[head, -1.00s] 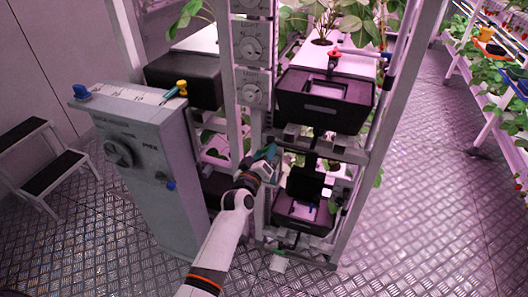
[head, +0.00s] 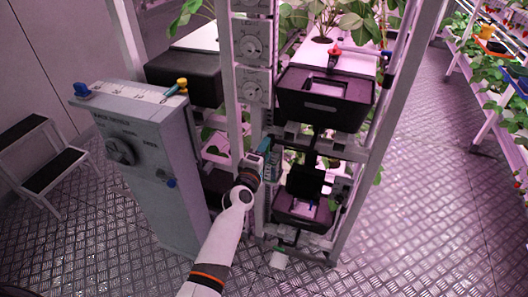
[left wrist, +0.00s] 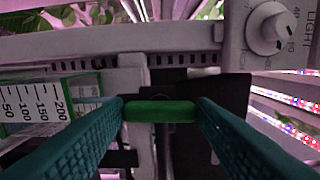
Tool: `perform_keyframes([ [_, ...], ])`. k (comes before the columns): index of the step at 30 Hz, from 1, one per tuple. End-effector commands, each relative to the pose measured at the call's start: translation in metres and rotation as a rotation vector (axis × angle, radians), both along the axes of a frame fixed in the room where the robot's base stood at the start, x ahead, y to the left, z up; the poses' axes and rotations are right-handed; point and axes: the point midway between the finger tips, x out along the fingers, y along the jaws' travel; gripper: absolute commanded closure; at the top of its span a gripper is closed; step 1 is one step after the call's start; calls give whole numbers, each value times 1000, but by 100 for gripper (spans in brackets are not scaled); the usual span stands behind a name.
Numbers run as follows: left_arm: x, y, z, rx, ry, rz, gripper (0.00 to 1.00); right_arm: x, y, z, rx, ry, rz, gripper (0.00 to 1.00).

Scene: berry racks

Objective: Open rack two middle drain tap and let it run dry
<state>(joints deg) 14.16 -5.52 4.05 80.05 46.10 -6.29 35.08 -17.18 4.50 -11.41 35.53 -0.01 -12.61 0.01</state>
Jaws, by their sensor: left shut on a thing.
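My left gripper (head: 265,147) reaches in at the rack's front post (head: 252,35), below its light dials. In the left wrist view its two teal fingers (left wrist: 160,112) stand either side of a green handle (left wrist: 160,109) and are shut on it. The handle lies level across the view, in front of a pale upright bar and a dark part. I take it to be the tap's handle, and I cannot tell whether the tap is open. No running water shows. My right gripper is not in view.
A clear measuring container (left wrist: 35,105) with a scale is close left of the fingers. A light dial (left wrist: 274,28) is at upper right. Black tubs sit on the upper (head: 322,108) and lower (head: 300,222) tiers. A grey cabinet (head: 150,165) stands left; floor at right is clear.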

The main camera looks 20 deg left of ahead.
Motion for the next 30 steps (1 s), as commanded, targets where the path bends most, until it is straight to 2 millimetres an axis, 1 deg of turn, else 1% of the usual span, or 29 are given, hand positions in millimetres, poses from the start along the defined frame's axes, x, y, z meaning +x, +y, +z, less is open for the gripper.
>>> perform_keyframes([
  [6, 0, 0, -1, -52, 3, 1, 72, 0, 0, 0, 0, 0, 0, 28],
  [20, 0, 0, -1, -65, 3, 0, 72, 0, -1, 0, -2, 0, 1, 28],
  [21, 0, 0, -1, -65, 3, 0, 46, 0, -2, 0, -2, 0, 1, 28],
  [23, 0, 0, -1, -65, 3, 0, 36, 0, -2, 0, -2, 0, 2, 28],
  [24, 0, 0, -1, -64, 3, 0, 30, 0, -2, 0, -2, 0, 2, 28],
  [25, 0, 0, -1, -64, 3, 0, 27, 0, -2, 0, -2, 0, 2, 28],
  [30, 0, 0, 0, -63, 3, 0, 27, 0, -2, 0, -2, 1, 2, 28],
])
